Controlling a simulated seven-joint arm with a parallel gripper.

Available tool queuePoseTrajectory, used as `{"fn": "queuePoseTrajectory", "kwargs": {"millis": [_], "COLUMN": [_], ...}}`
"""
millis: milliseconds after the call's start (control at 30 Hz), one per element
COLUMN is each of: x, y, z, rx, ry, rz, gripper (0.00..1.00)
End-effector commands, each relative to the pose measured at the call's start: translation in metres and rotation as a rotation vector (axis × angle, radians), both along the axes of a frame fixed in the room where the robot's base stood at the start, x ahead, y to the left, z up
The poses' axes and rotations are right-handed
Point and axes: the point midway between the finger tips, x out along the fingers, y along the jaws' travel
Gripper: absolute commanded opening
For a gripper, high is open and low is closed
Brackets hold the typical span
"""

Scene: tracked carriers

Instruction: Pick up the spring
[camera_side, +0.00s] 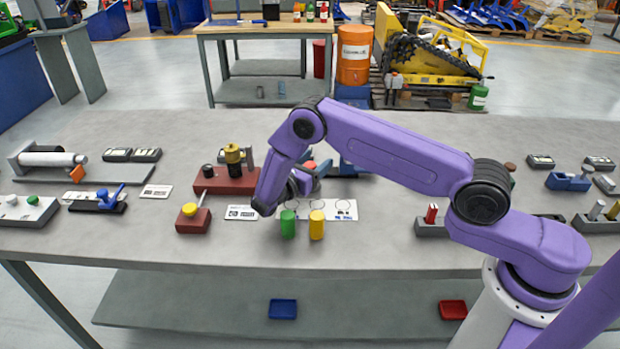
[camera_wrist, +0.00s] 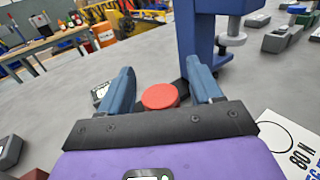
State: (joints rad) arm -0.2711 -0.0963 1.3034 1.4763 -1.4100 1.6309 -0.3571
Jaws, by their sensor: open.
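I cannot make out a coil spring in either view; it may be hidden or too small to tell. My gripper (camera_wrist: 160,68) is open in the wrist view, its two blue-grey fingers apart with nothing held between them. A round red cap (camera_wrist: 161,96) shows in the gap between the fingers, apart from both. A blue frame with a grey plunger (camera_wrist: 231,41) stands just beyond the right finger. In the side view my gripper is low over the middle of the table, largely hidden by my own arm. The red cap (camera_side: 309,165) and blue frame (camera_side: 347,167) show behind it.
A green cylinder (camera_side: 287,224) and a yellow cylinder (camera_side: 317,225) stand in front of my gripper. A red block with a yellow-topped post (camera_side: 232,155) and a smaller red block (camera_side: 193,221) are left. Bare table lies along the front edge. Blue and red trays (camera_side: 283,309) lie below.

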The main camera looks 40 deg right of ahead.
Motion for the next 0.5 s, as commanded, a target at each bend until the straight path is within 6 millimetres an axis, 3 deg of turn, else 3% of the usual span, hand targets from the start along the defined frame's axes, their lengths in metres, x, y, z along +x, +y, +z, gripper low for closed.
{"fn": "queuePoseTrajectory", "kwargs": {"millis": [200,400,500], "x": [0.0003,0.0003,0.0003], "y": [-0.0006,-0.0005,-0.0004], "z": [0.0001,0.0001,0.0002], "rx": [0.000,0.000,-0.001], "ry": [0.000,0.000,0.000], "rz": [0.002,0.002,0.002], "gripper": [0.64,0.02,0.00]}}
